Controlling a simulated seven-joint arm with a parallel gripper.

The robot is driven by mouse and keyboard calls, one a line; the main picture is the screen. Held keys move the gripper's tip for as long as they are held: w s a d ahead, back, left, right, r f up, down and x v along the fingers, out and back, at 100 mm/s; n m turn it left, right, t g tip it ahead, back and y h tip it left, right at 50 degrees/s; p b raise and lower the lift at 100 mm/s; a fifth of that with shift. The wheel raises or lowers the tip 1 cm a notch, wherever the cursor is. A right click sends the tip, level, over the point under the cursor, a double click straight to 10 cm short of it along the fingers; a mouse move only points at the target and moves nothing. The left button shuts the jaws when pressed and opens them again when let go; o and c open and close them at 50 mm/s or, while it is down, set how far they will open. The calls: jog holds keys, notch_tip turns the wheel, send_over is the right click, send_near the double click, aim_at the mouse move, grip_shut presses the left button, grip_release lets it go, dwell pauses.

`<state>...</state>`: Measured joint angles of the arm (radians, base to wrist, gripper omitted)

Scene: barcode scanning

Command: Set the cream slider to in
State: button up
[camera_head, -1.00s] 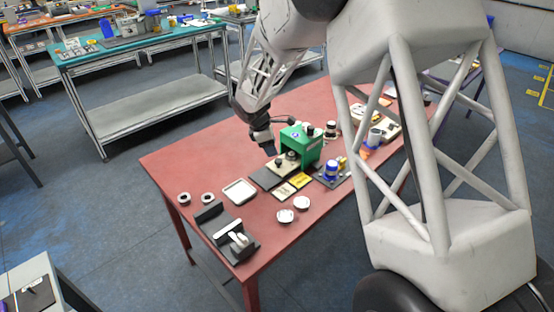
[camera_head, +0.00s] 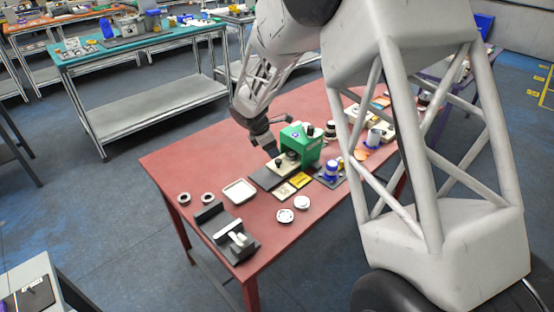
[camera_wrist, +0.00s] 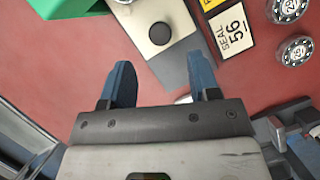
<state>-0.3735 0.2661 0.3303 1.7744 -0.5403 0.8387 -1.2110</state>
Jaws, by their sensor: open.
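The cream slider (camera_wrist: 145,18) is a pale plate with a round black knob (camera_wrist: 159,33), lying on a grey base (camera_wrist: 184,65) beside the green housing (camera_wrist: 66,5). In the head view the slider (camera_head: 285,166) is small, in front of the green housing (camera_head: 302,143). My gripper (camera_wrist: 162,82) is open and empty, its two blue fingers apart. In the wrist view the fingertips are just below the slider's plate and the knob lies beyond them, between their lines. In the head view my gripper (camera_head: 269,146) is just left of the green housing. Contact with the slider cannot be told.
A yellow tile and a cream "SEAL 56" tile (camera_wrist: 236,33) lie right of the base. A white tray (camera_head: 239,191) and a dark fixture (camera_head: 228,232) occupy the near left of the red table (camera_head: 165,160).

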aim_at(278, 160)
jog(key=shift+x, duration=3.2)
grip_shut()
